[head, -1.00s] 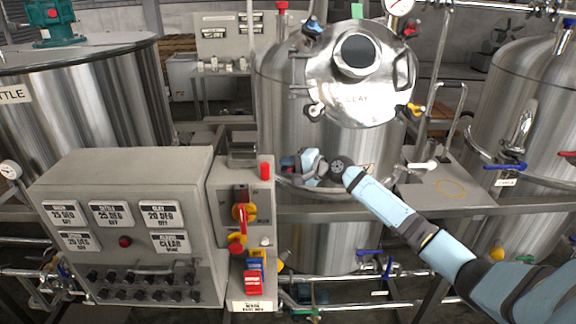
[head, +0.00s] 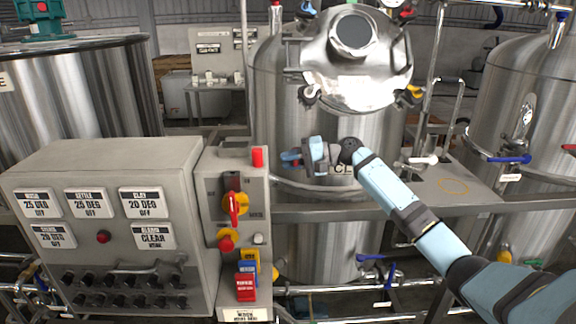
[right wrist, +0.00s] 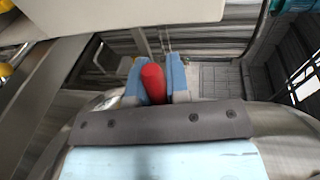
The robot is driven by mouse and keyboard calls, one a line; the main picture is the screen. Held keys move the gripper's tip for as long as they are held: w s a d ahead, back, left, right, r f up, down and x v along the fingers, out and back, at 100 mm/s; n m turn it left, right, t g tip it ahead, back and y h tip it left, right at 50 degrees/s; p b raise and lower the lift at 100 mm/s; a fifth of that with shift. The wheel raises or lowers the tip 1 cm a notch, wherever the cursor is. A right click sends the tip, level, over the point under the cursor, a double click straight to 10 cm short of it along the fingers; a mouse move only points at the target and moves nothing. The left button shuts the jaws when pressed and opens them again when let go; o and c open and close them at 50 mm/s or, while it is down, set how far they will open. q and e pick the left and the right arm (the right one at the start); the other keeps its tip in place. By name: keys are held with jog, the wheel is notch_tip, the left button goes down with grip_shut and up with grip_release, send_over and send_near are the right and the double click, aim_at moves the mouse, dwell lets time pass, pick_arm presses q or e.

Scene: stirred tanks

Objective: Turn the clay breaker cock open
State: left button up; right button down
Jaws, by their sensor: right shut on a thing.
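The clay tank (head: 385,150) is the steel vessel in the middle of the head view, with a round hatch lid (head: 370,90) on top. My right gripper (head: 300,161) is in front of its wall, pointing left. In the right wrist view its two blue fingers (right wrist: 161,66) are shut on a rounded red piece (right wrist: 153,84), which looks like a handle end. In the head view only a bit of red shows at the fingertips, so I cannot tell its angle or what carries it. A label starting "CL" (head: 343,169) is partly hidden by my arm. My left gripper is not in view.
A grey control box (head: 110,160) and a panel with a red-and-yellow switch (head: 234,206) stand left of my gripper. A steel rail (head: 380,210) runs below it. A white handle (head: 424,160) is to its right; another steel tank (head: 530,90) stands at the far right.

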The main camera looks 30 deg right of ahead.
jog(key=c, duration=1.1)
grip_release()
jog(key=shift+d, duration=0.1)
jog(key=b+v, duration=0.2)
jog(key=v, duration=1.1)
jog(key=shift+s+d+r, duration=0.2)
jog(key=shift+s, duration=0.05)
